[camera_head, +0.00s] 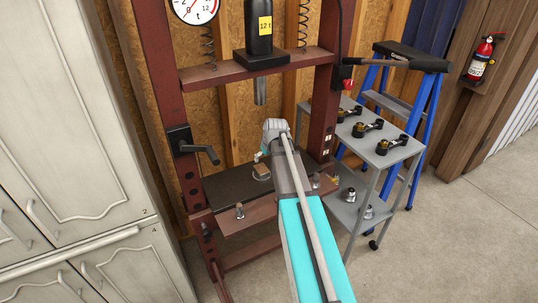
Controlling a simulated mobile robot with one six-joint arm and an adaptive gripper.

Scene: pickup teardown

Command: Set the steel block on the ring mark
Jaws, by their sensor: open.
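A small block (261,172), which looks like the steel block, sits on the dark bed plate (225,186) of the red-brown press. My gripper (260,157) points down just above and beside the block. Its fingers are small and partly hidden by my wrist, and it is open. I cannot tell whether the fingertips touch the block. I cannot make out the ring mark; my arm covers the right part of the plate.
The press frame (168,90) has uprights on both sides and a ram (260,92) above the block. A crank handle (200,150) sticks out at left. A grey cart (385,158) with several metal parts stands at right, before a blue stepladder (427,105). Cabinets (70,110) fill the left.

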